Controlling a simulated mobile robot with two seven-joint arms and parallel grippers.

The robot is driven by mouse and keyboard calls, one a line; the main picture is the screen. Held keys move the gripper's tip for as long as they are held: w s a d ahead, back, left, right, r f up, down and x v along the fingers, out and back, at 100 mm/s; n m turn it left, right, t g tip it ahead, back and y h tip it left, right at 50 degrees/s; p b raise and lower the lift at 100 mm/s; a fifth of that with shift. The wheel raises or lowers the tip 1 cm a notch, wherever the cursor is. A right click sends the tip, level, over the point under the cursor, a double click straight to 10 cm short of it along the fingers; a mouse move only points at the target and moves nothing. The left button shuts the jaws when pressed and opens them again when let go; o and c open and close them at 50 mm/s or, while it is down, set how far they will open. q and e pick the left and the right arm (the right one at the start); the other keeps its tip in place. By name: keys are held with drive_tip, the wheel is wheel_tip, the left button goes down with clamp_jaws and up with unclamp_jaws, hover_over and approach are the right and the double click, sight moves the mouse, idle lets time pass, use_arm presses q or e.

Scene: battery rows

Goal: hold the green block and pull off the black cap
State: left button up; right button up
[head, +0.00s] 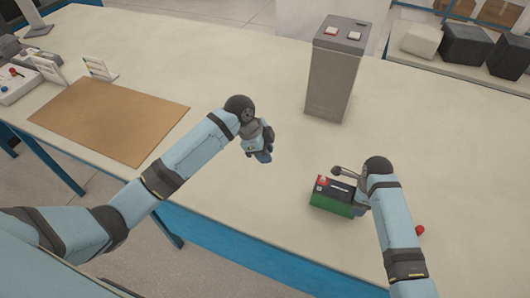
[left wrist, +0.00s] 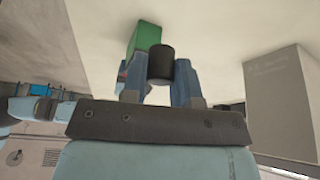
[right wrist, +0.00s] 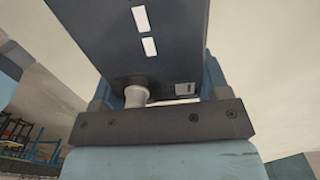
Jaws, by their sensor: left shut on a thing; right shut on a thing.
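The block (head: 330,208), green below and black on top, lies on the table by its front edge, with a red cap (head: 323,181) at its left end. My right gripper (right wrist: 158,85) is shut on the block; in the right wrist view the block's dark face (right wrist: 160,45) fills the space between the fingers, with a pale stub (right wrist: 137,95) at its near end. My left gripper (head: 263,153) is up and left of the block, apart from it. In the left wrist view its fingers are shut on the black cap (left wrist: 161,64), with the green block (left wrist: 145,37) beyond.
A tall grey box (head: 335,75) with red and white buttons stands behind the block. A brown board (head: 110,120) lies at the left. A small red thing (head: 419,230) shows right of my right arm. The table between board and grey box is mostly clear.

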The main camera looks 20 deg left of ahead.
drive_tip(key=o, duration=1.8)
drive_tip(key=shift+o, duration=0.2)
drive_tip(key=shift+r, duration=0.1)
wheel_tip(320, 180, up, 12)
